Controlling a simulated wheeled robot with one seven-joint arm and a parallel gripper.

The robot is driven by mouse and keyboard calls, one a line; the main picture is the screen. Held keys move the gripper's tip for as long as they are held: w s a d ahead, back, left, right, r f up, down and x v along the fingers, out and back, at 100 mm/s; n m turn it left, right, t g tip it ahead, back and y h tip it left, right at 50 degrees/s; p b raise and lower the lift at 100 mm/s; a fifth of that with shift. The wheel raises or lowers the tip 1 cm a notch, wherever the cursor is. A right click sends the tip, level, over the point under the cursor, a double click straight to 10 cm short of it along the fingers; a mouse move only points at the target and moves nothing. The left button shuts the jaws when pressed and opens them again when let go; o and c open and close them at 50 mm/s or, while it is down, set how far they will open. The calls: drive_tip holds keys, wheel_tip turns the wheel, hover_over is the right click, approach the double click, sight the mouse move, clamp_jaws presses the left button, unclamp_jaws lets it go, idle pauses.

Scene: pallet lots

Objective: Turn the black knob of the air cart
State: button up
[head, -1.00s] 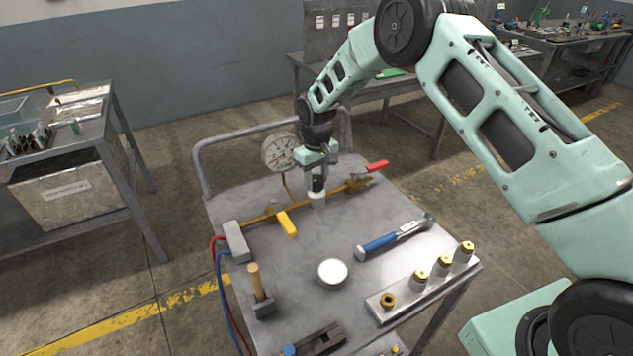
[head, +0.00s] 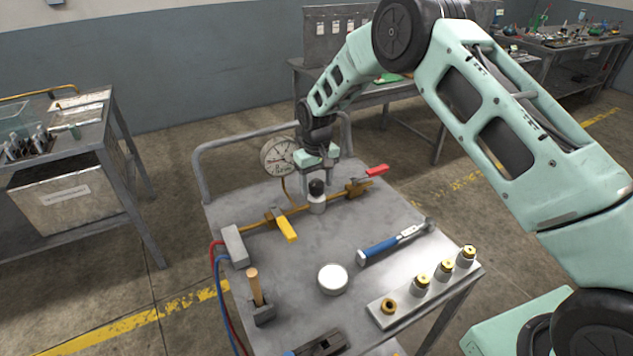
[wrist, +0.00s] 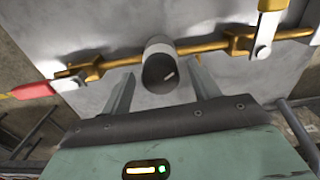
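The black knob (head: 316,187) sits on a short silver post (head: 317,204) on the air cart's brass pipe. It also shows end-on in the wrist view, as a dark round face (wrist: 160,74). My gripper (head: 318,180) is just behind and above the knob in the head view. Its two fingers (wrist: 160,72) are spread, one on each side of the knob, with gaps visible in the wrist view. It holds nothing. The knob's far side is hidden in the head view.
A red-handled valve (head: 376,171) and a yellow-handled valve (head: 287,229) flank the knob. A pressure gauge (head: 279,157) stands behind it.

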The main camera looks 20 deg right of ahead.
sight(317, 182)
drive_tip(key=shift+r, duration=0.1)
wheel_tip(317, 182, up, 17)
drive_tip(key=b, duration=0.3)
drive_tip(key=shift+r, duration=0.1)
idle(0.4)
drive_tip(key=s+a+r+n, duration=0.1)
drive_tip(key=s+a, duration=0.2)
drive_tip(key=s, duration=0.4)
drive_tip(key=s+a+r+n+y, duration=0.1)
drive_tip(key=s+a, duration=0.3)
drive_tip(key=s, duration=0.3)
drive_tip(key=s+a+r+n, duration=0.1)
drive_tip(key=s+a, duration=0.2)
drive_tip(key=s, duration=0.5)
drive_tip(key=s+d+f+n, duration=0.1)
drive_tip(key=s, duration=0.9)
drive_tip(key=s+d+f+n, duration=0.1)
drive_tip(key=s+d+f, duration=0.1)
drive_tip(key=s, duration=0.8)
drive_tip(key=shift+s+d, duration=0.25)
drive_tip(key=shift+s, duration=0.15)
drive_tip(key=shift+w, duration=0.1)
idle(1.0)
